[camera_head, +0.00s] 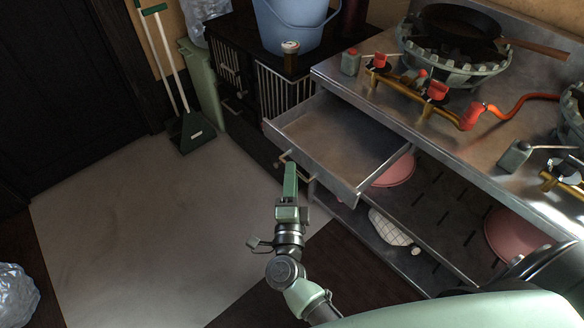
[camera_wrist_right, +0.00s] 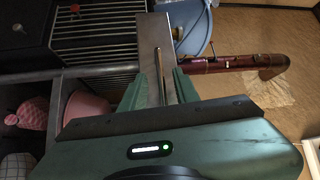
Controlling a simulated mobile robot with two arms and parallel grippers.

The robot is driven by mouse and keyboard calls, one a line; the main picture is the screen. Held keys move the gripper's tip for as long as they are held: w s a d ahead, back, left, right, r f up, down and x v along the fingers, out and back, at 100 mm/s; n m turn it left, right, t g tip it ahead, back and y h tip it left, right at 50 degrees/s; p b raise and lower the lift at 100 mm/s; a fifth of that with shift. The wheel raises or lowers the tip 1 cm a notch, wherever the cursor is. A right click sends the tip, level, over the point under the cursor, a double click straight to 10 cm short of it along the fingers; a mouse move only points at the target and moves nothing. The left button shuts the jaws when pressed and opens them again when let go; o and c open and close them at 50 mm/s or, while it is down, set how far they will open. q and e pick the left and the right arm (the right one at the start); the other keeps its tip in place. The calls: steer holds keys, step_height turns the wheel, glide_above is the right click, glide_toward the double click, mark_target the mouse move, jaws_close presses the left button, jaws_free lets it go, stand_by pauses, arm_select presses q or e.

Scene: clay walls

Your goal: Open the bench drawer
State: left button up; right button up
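The bench drawer (camera_head: 333,141) is a shallow grey metal tray pulled well out from under the steel bench; its inside is bare. Its bar handle (camera_head: 312,178) is on the front panel, partly hidden by my right gripper (camera_head: 290,167). In the right wrist view the green fingers of my right gripper (camera_wrist_right: 158,88) stand apart on either side of the thin handle bar (camera_wrist_right: 158,65), with gaps visible beside it. The drawer front (camera_wrist_right: 149,30) shows behind the bar. My left gripper is not in view.
The bench top (camera_head: 455,133) carries burners and a black pan (camera_head: 458,22). Pink bowls (camera_head: 395,170) sit on the slatted lower shelf. A black cabinet with a blue bucket (camera_head: 290,25) stands behind. The pale floor mat (camera_head: 150,220) left of the drawer is clear.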

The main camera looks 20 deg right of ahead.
steer(key=v, duration=0.5)
stand_by(0.4)
